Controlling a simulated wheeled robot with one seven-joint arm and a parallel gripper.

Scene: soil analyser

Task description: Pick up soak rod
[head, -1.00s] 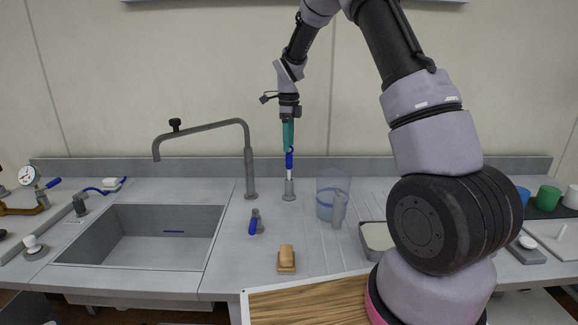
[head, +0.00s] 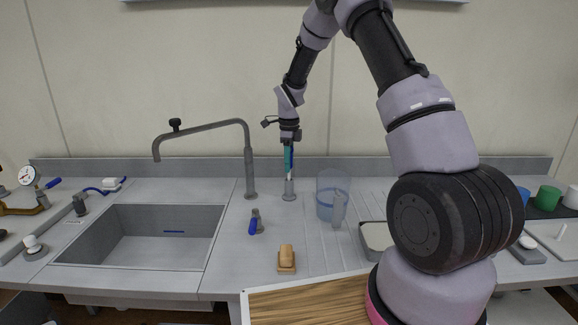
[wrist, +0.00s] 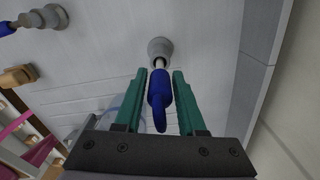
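The soak rod, a blue-handled rod with a pale shaft (head: 289,174), stands upright in a small grey round holder (head: 289,190) behind the counter's middle. In the wrist view its blue handle (wrist: 160,97) lies between the two green fingers of my gripper (wrist: 160,74), and the holder (wrist: 160,47) shows beyond. My gripper (head: 289,166) points down over the rod, with its fingers on either side of the handle. The fingers look open, with narrow gaps beside the handle; contact is hard to tell. The fingers partly hide the handle in the head view.
A clear beaker (head: 325,208) stands close on the right. A grey tap (head: 249,172) rises on the left beside the sink (head: 140,248). Another blue-handled item (head: 254,225) and a tan block (head: 286,262) sit in front. The wall is behind.

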